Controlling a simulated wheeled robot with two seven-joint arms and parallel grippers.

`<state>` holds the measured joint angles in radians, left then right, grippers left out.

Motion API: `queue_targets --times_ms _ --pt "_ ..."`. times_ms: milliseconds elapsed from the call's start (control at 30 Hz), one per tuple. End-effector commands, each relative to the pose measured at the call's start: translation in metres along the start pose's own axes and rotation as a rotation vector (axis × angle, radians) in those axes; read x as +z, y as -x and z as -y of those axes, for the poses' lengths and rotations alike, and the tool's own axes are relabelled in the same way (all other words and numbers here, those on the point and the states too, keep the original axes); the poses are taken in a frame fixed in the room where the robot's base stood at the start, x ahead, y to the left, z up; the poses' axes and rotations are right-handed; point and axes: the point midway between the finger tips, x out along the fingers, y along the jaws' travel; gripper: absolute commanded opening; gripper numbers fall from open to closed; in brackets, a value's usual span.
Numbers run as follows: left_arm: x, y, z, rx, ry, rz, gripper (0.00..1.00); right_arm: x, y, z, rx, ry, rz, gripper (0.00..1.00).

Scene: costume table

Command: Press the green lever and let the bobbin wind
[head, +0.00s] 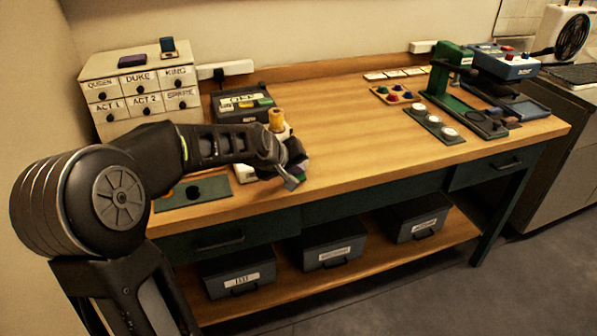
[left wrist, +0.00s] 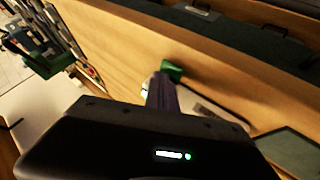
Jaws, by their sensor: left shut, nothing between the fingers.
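The bobbin winder, a pale body (head: 285,132) with a yellow spool (head: 276,117) on top, stands near the table's front, left of centre. It is mostly hidden behind my left gripper (head: 291,181), which is closed and empty at its near side. In the left wrist view the green lever (left wrist: 173,70) shows right at the tip of the closed fingers (left wrist: 163,88). The fingers overlap it in the picture; I cannot tell whether they touch it. I cannot tell whether the spool turns. My right gripper is out of view.
A drawer cabinet (head: 138,92) and a dark box with coloured keys (head: 240,104) stand behind my left arm. A dark green plate (head: 193,192) lies at the front left. A green press (head: 448,82) stands at the right. The table's middle (head: 350,135) is clear.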

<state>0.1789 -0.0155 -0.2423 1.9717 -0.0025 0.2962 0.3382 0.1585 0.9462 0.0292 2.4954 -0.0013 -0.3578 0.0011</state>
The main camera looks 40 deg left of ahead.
Motion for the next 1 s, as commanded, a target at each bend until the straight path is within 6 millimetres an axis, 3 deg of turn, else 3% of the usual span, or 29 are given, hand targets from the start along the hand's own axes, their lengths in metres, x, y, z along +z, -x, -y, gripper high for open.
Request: queue_targets --times_ms 333,733,1000 --pt "0.000 0.001 -0.001 -0.001 0.000 0.003 0.00 0.000 0.002 0.001 0.000 0.000 0.000 0.36" --pt "-0.012 0.017 -0.012 0.000 0.001 0.001 0.00 0.000 0.021 0.008 0.000 0.000 0.000 0.36" --pt "-0.013 0.019 -0.014 0.000 0.000 0.001 0.00 0.000 0.023 0.009 0.000 0.000 0.000 0.36"
